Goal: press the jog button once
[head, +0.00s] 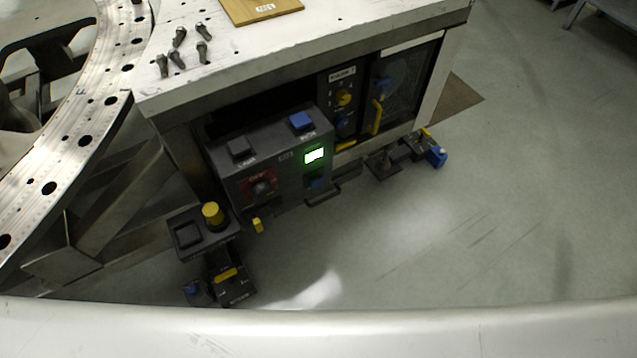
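A dark control box (271,168) sits under the front edge of the pale bench. A blue square button (301,121) is on its top at right, and a dark square button (240,148) is on its top at left. Each has a small label that I cannot read surely, so I cannot tell which one is the jog button. A lit green-white display (314,155) and a red-backed dark knob (262,188) are on its front. Neither of my grippers is in view.
A smaller box with a yellow knob (212,215) stands at lower left, above a unit with a yellow lever (226,274). Panels with yellow handles (377,117) are at right. Several bolts (179,37) and a wooden board (262,9) lie on the bench (300,48). Floor is clear at right.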

